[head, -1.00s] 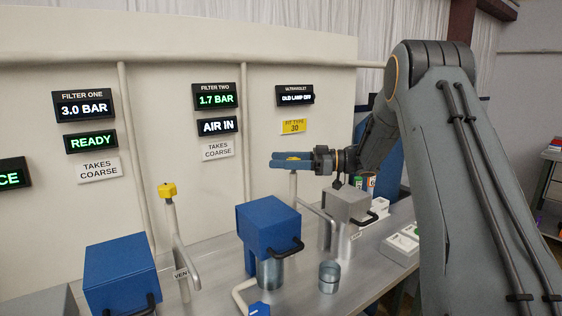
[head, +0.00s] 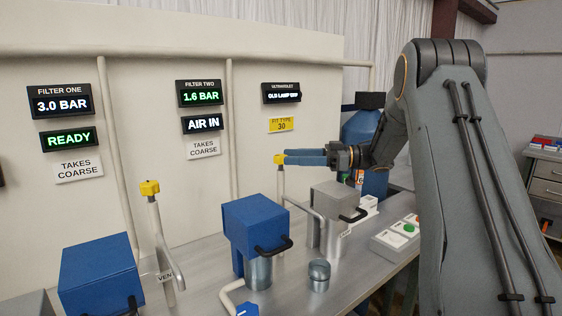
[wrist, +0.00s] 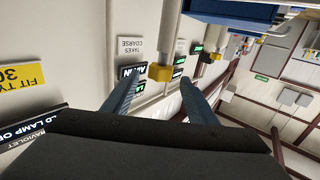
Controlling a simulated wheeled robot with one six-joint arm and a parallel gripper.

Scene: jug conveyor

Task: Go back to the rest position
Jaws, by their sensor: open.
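My gripper (head: 285,158) is raised above the bench in the head view, its blue fingers pointing left, level with a yellow-capped vent pipe top. In the wrist view my gripper (wrist: 160,82) shows its two blue fingers spread apart with nothing held between them. A yellow cap (wrist: 160,72) shows beyond the gap between the fingertips; I cannot tell how far off it is. In the head view a yellow cap (head: 280,159) shows right at the fingertips, and whether it touches them is unclear.
The blue filter housing (head: 255,225), the grey housing (head: 335,200) and a metal cup (head: 319,275) stand on the bench below. Another yellow cap (head: 149,188) tops a pipe at left. A button box (head: 397,236) sits at right. The panel wall (head: 240,75) stands behind.

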